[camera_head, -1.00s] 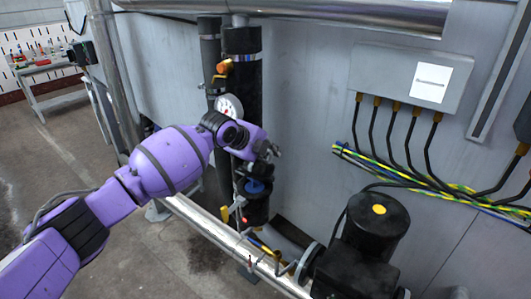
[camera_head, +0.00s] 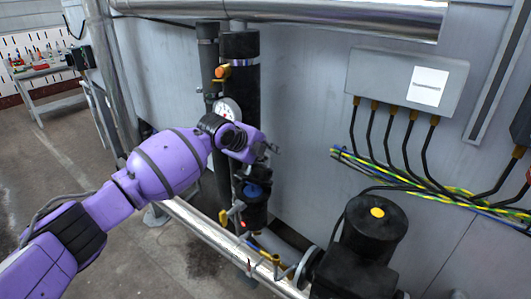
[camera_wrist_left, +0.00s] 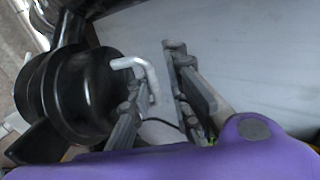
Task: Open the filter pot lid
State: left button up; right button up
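My left gripper (camera_head: 270,148) is in front of the thick black vertical pipe in the head view, small and partly hidden behind my wrist. In the left wrist view its two fingers (camera_wrist_left: 158,92) are apart. There a round black body (camera_wrist_left: 85,92), seemingly the filter pot with its lid, lies left of the fingers. A bent silver handle (camera_wrist_left: 135,63) sticks out from it and reaches down to the left finger, close to or between the fingers; I cannot tell whether they touch. In the head view the pot is largely hidden by my arm. My right gripper is not in view.
A pressure gauge (camera_head: 228,108) and an orange valve handle (camera_head: 221,71) sit beside the pipe. Below are a blue-topped black fitting (camera_head: 253,190) and a silver horizontal pipe (camera_head: 205,232). A black motor (camera_head: 372,225) stands right.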

pick_arm(q)
jog(key=v, duration=1.2)
